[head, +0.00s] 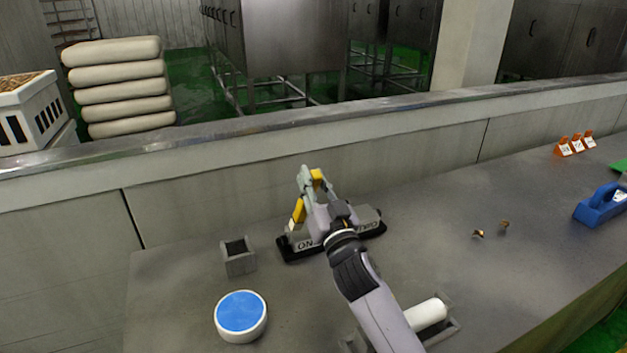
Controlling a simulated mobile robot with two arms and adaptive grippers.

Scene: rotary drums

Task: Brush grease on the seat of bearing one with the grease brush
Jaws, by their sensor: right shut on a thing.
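My right gripper (311,184) is above the counter and shut on a yellow-handled tool, which looks like the grease brush (298,211). Its yellow handle shows on both sides of the fingers, and its pale tip points down to the left. Below and behind the gripper is a grey block with lettering on a black base (290,252), partly hidden by my arm. A round white tub (240,316) with a blue top stands at front left. I cannot tell which part is bearing one, and its seat is not clearly shown. My left gripper is out of view.
A small grey open box (238,257) stands left of the black base. A white roller (426,313) lies in a grey holder beside my right arm. Small brass pieces (478,233), orange tags (563,148) and a blue tool (598,207) are to the right. The middle right counter is mostly clear.

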